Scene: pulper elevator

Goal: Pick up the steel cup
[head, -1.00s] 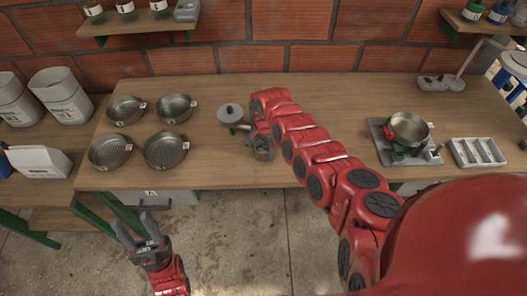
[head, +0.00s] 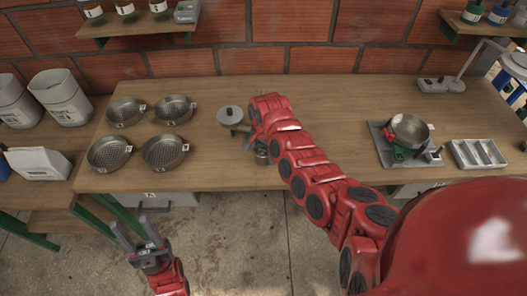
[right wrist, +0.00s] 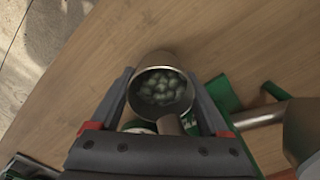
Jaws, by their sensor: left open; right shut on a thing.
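The steel cup (right wrist: 145,64) shows in the right wrist view with several greenish, bean-like pieces inside. The fingers of my right gripper (right wrist: 163,92) are shut on it from both sides. In the head view the cup (head: 262,157) is a small grey shape at the front edge of the bench, partly hidden by my right gripper (head: 261,143). I cannot tell whether its base touches the bench. My left gripper (head: 136,238) is open and empty, low over the floor in front of the bench.
A grey round-topped device (head: 230,115) stands just left of my right gripper. Several perforated steel bowls (head: 166,152) sit at the bench's left. A pan on a scale (head: 408,131) and a sectioned tray (head: 478,153) are at the right. The bench (head: 330,95) is clear behind my arm.

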